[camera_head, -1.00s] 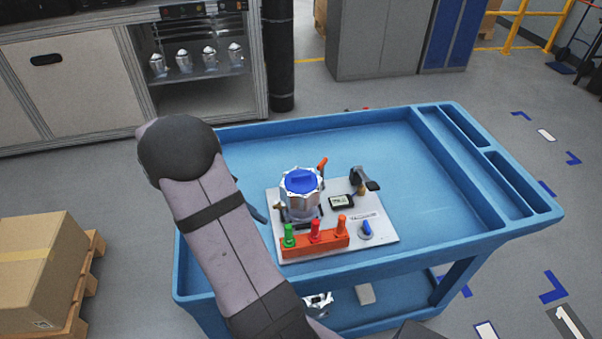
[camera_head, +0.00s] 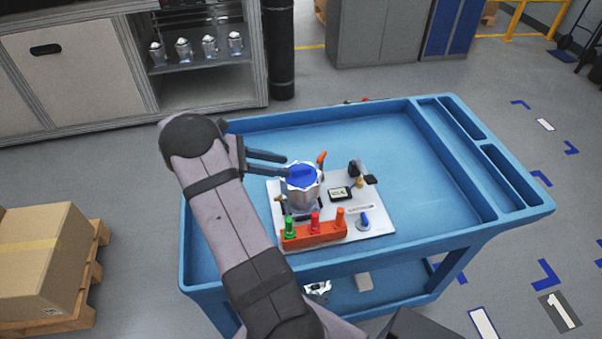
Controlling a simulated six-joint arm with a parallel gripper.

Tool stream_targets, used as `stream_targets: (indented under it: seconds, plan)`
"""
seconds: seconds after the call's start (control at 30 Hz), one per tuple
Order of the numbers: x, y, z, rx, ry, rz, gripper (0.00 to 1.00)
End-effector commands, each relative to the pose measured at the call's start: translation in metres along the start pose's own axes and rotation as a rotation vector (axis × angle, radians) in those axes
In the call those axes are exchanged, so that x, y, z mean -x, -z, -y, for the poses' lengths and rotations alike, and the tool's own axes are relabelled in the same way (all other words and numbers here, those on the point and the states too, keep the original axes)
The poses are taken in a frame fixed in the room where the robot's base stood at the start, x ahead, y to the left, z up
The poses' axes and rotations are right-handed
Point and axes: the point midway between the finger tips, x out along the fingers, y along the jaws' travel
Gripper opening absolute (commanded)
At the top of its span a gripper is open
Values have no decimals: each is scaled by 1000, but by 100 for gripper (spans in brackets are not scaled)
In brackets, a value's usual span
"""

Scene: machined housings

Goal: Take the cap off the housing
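The housing (camera_head: 300,194) is a silvery metal body standing upright on a light plate (camera_head: 372,222) on the blue cart. Its blue cap (camera_head: 302,177) sits on top. My gripper (camera_head: 286,164) comes in from the left at about the height of the cap. Its two dark fingers are apart, with a gap between them, and their tips are beside or over the cap's left edge. I cannot tell whether they touch the cap. The gripper's body is partly hidden behind my arm.
An orange block (camera_head: 314,235) with green, red and orange pegs stands in front of the housing. A blue knob (camera_head: 364,220), a small display (camera_head: 340,194) and a dark clamp-like part (camera_head: 358,172) are to the right. The cart's tray (camera_head: 400,150) is clear behind and right.

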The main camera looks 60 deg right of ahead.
Motion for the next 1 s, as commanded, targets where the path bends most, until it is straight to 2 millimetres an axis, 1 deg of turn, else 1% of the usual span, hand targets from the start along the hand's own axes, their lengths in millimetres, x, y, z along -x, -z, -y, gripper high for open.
stream_targets:
  seconds: [0.17, 0.33, 0.5, 0.63, 0.83, 0.87, 0.9, 0.97, 1.0]
  plan:
    - [-8, -3, 1, 0, 3, 0, 31]
    - [-29, -6, 2, 1, 4, 0, 31]
    - [-47, -3, 2, 0, 2, 0, 31]
    - [-52, -2, 1, 0, 0, 0, 31]
    - [-52, -1, 1, 0, 0, 0, 31]
    - [-52, -1, 1, 0, 0, 0, 24]
    - [-52, -1, 1, 0, 0, -1, 14]
    - [-52, -1, 1, -1, 0, -1, 0]
    - [-52, -1, 1, -1, 0, -1, 0]
